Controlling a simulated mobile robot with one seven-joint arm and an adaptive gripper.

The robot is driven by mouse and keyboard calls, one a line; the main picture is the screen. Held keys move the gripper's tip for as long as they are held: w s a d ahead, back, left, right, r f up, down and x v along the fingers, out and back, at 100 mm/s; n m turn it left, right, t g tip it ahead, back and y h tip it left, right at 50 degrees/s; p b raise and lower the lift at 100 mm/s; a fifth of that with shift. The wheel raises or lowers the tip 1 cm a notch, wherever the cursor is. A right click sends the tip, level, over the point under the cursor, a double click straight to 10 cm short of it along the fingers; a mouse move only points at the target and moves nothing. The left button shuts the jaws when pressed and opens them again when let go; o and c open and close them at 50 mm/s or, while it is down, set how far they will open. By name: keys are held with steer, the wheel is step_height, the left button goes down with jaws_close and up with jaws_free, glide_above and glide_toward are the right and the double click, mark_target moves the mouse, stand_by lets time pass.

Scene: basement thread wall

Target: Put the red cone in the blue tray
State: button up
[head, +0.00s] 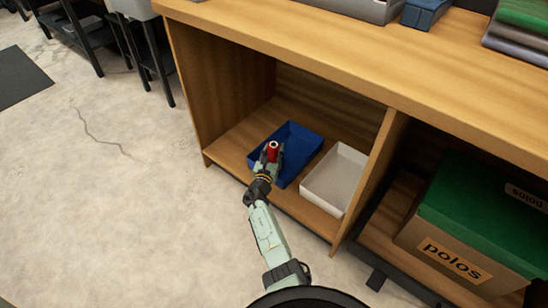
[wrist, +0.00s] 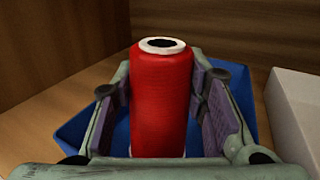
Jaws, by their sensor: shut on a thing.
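The red cone (wrist: 160,100) is a red thread spool with a white rim and dark hole at its top. It stands upright between the two fingers of my gripper (wrist: 160,110) in the wrist view. In the head view the red cone (head: 272,151) shows at the tip of my gripper (head: 272,156), over the blue tray (head: 307,139). The blue tray (wrist: 75,135) also shows behind and on both sides of the cone in the wrist view. My gripper is shut on the cone. The cone's lower end is hidden, so I cannot tell whether it touches the tray floor.
A white tray (head: 342,160) stands right of the blue tray on the same wooden shelf (head: 230,140). A side wall (head: 205,85) and a divider (head: 372,175) bound this compartment. The countertop (head: 400,60) overhangs it. A box with a green lid (head: 470,215) fills the right compartment.

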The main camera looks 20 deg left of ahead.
steer(key=shift+f, duration=1.05)
steer(key=shift+f+b, duration=0.15)
steer(key=shift+b, duration=0.3)
steer(key=o, duration=1.3)
